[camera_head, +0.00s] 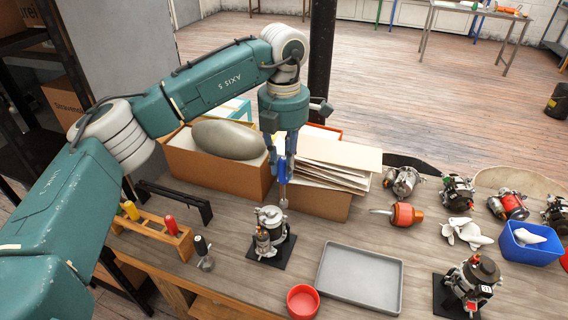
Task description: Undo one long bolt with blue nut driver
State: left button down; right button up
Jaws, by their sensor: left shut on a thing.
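My left gripper (284,158) hangs from the green arm above the bench, pointing down. It is shut on the blue nut driver (283,172), whose shaft points straight down. Below and slightly left of the driver tip stands an alternator (271,230) on a black base. The shaft tip looks near the alternator's upper right, but I cannot tell if they touch. The long bolts are too small to make out. Another alternator (474,283) on a black stand is at the front right. My right gripper is not in view.
A grey tray (360,303) and a red bowl (303,301) lie in front. A wooden rack (150,229) with coloured handles stands left. Cardboard boxes (225,179) are behind the alternator. A blue bin (531,254) and several alternator parts fill the right side.

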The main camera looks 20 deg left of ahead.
aim_at(284, 179)
pick_arm(q)
jog(key=m, duration=0.8)
jog(key=shift+m, duration=0.4)
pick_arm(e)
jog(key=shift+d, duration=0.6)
pick_arm(q)
jog(key=shift+f, duration=0.15)
jog(key=shift+f+b, duration=1.05)
jog(key=shift+f, duration=0.8)
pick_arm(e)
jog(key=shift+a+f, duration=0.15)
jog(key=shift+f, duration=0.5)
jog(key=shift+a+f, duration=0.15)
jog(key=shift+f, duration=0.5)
pick_arm(q)
jog(key=shift+f+b, duration=0.1)
jog(key=shift+b, duration=0.25)
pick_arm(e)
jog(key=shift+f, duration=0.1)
pick_arm(q)
jog(key=shift+f, duration=0.35)
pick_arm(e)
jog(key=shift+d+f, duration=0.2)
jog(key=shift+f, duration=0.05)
